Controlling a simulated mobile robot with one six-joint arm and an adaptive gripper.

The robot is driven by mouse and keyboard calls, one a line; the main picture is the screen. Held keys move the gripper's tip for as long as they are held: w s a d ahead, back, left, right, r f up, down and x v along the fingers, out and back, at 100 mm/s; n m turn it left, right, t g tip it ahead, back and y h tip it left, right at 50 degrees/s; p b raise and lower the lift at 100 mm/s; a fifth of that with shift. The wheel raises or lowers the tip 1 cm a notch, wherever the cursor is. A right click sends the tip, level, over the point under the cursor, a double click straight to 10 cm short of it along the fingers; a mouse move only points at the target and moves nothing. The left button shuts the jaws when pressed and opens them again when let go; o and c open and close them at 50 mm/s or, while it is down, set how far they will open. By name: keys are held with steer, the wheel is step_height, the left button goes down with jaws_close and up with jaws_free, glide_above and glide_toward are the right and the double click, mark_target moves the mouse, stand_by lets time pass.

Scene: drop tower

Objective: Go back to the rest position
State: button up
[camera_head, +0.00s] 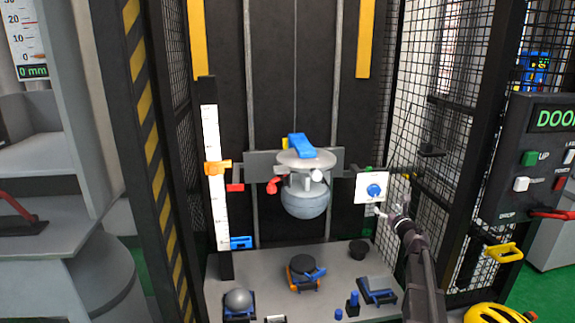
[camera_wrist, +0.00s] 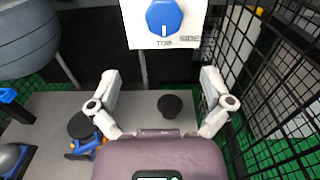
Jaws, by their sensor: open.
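My gripper (camera_head: 393,212) is open and empty inside the drop tower, at the right side of the cage. It is just below and in front of a white panel (camera_head: 365,196) with a blue knob (camera_head: 374,190). In the wrist view my gripper (camera_wrist: 160,85) shows its two fingers spread apart, with nothing between them. The blue knob (camera_wrist: 164,17) is above the fingertips there, and its white pointer line points down. A grey round weight (camera_head: 306,199) hangs from the carriage (camera_head: 262,166) left of my gripper.
Mesh walls (camera_head: 440,130) close the right side. A control box (camera_head: 540,160) with buttons and a yellow handle (camera_head: 503,252) stand beyond. The tower floor (camera_head: 260,270) holds a black cup (camera_head: 358,249), a blue-orange fixture (camera_head: 303,272) and a grey ball on a stand (camera_head: 238,302).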

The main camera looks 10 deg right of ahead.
steer(key=s+a+f+n+g+y, duration=0.2)
steer(key=s+a+f+n+g, duration=0.15)
steer(key=a+n, duration=0.4)
steer(key=s+a+f+n+g+y, duration=0.2)
steer(key=s+a+f+n+g, duration=0.15)
steer(key=a+n, duration=0.4)
steer(key=s+a+f+n+g+y, duration=0.1)
steer(key=s+a+f+n+g, duration=0.25)
steer(key=a+n, duration=0.4)
steer(key=s+a+f+n+g+h, duration=0.2)
steer(key=s+f+n+g, duration=0.15)
steer(key=s, duration=0.35)
steer(key=s+a+f+n+g+h, duration=0.2)
steer(key=s+n, duration=0.3)
steer(key=s, duration=0.1)
steer(key=s+a+f+n+g+h, duration=0.2)
steer(key=s+f+n, duration=0.15)
steer(key=s, duration=0.35)
step_height(320, 180, up, 21)
steer(key=p, duration=1.9)
steer(key=shift+w+d+f+n+p, duration=0.15)
steer(key=shift+w+d+n+p, duration=0.05)
steer(key=shift+w+n+p, duration=0.15)
